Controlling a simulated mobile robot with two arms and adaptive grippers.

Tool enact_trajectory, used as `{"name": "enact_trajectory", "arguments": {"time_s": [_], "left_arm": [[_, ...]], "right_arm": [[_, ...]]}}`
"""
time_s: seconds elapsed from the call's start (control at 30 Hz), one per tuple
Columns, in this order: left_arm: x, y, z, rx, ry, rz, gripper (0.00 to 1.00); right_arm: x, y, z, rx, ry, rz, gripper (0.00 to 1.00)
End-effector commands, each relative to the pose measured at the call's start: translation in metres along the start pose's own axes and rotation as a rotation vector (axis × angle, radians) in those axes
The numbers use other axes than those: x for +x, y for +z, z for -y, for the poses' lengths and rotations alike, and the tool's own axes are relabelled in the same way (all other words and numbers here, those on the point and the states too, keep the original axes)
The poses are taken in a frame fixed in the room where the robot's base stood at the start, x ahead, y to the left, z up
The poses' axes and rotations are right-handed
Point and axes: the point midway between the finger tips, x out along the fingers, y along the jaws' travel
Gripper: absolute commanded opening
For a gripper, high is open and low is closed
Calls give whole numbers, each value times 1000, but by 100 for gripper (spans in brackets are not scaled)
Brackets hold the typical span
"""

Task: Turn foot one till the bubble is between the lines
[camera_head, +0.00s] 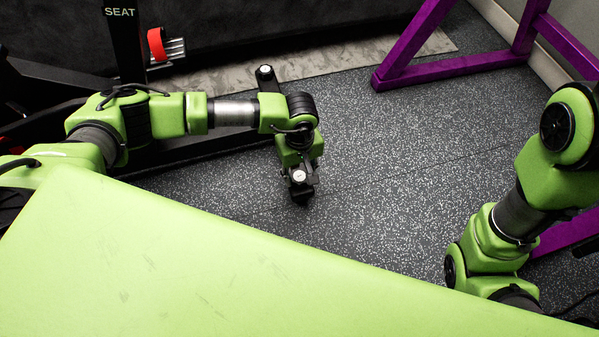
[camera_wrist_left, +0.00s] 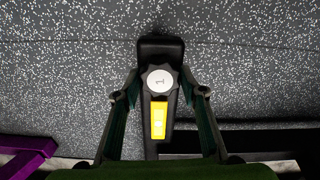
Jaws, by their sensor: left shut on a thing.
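Foot one is a dark knob (camera_wrist_left: 160,80) with a scalloped rim and a white top marked "1", on a black bar (camera_wrist_left: 161,47). Its white top also shows in the head view (camera_head: 299,175). My left gripper (camera_wrist_left: 160,84) is shut on the knob, one finger on each side; in the head view, the left gripper (camera_head: 300,180) points down near the floor. A yellow level vial (camera_wrist_left: 159,119) lies on the bar, between the fingers. The bubble and lines are too small to read. My right arm is at the right, but its gripper is not in view.
Another black rounded foot (camera_head: 265,73) stands behind my left forearm. A black machine post marked "SEAT" (camera_head: 124,40) with a red part (camera_head: 156,44) is at the upper left. A purple frame (camera_head: 455,67) stands at the upper right. Speckled floor (camera_head: 400,170) is clear between the arms.

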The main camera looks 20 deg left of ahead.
Motion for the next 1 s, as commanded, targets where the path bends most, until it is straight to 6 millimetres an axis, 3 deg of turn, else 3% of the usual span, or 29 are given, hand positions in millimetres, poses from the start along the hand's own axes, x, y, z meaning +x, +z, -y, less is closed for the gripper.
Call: {"name": "enact_trajectory", "arguments": {"time_s": [0.27, 0.3, 0.33, 0.73, 0.87, 1.0], "left_arm": [[0, 0, 0, -1, 0, 0, 17], [0, 0, 0, -1, 0, 0, 49], [0, 0, 0, -1, 0, 0, 55], [-4, 0, 0, -1, 1, -1, 55], [-20, -1, -1, -1, 4, -3, 55], [-50, -1, -1, 0, 5, -3, 55]], "right_arm": [[0, -1, 0, 0, -1, -2, 64], [0, -1, 0, 0, -1, -2, 64], [0, -1, 0, 0, -1, -2, 64], [2, -3, 0, -1, -4, -9, 64], [1, -2, 0, -1, -3, -7, 64], [1, -2, 0, 0, -2, -5, 64]]}}
